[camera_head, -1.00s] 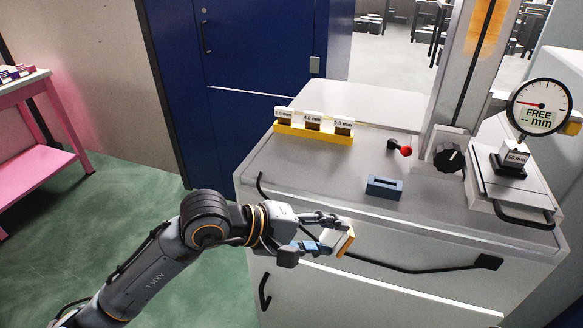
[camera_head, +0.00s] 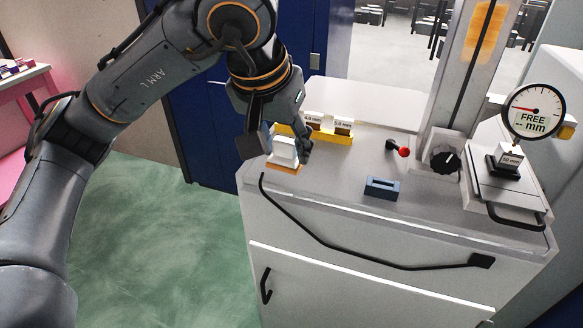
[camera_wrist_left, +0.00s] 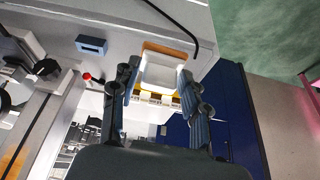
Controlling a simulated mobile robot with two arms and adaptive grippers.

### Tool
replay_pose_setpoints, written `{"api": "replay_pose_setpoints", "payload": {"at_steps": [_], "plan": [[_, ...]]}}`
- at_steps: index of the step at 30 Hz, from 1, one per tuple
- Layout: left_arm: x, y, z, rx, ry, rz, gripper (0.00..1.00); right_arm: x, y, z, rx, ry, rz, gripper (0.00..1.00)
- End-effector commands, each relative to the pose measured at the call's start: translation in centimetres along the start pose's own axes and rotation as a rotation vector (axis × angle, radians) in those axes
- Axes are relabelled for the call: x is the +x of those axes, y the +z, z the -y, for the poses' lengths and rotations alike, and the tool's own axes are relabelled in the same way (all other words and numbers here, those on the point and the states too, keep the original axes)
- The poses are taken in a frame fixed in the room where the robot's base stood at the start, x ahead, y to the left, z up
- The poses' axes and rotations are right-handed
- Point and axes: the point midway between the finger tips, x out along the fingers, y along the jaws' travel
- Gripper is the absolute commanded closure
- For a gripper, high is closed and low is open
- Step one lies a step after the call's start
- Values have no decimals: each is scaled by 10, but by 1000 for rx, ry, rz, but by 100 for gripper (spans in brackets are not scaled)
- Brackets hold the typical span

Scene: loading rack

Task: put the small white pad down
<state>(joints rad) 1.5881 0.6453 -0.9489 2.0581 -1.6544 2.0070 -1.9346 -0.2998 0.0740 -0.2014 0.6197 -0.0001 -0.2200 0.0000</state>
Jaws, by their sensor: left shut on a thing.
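The small white pad (camera_head: 284,148) has an orange underside. It is between the fingers of my left gripper (camera_head: 286,144), which points down and is shut on it, at the left end of the cabinet's grey top (camera_head: 335,178). In the left wrist view the pad (camera_wrist_left: 160,74) shows between both fingers of the left gripper (camera_wrist_left: 160,82), with its orange edge beyond. I cannot tell whether the pad touches the top. My right gripper is not in view.
A yellow rack (camera_head: 330,135) with labelled blocks stands just behind, partly hidden by my gripper. A blue slotted block (camera_head: 382,188), a red-knobbed lever (camera_head: 400,150) and a gauge stand (camera_head: 505,180) are to the right. Bare top lies between.

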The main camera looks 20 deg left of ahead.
Motion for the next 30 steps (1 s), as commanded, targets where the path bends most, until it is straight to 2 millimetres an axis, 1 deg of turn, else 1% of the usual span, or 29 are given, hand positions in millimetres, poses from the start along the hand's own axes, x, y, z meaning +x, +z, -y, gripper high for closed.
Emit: {"api": "replay_pose_setpoints", "payload": {"at_steps": [2,10,14,20,23,24,27,30], "plan": [[-2,0,2,-1,-6,0,80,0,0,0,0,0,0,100],[-2,-1,2,-2,-4,0,80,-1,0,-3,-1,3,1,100],[8,-12,7,-6,-5,4,80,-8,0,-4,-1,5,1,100],[43,-46,22,-7,-5,5,80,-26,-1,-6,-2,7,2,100],[62,-64,29,-7,-5,5,80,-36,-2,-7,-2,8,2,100],[72,-68,32,-5,-5,6,80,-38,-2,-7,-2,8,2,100],[97,-73,36,-4,-5,6,80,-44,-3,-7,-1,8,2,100],[114,-78,40,-3,-5,2,80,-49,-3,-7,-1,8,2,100]]}}
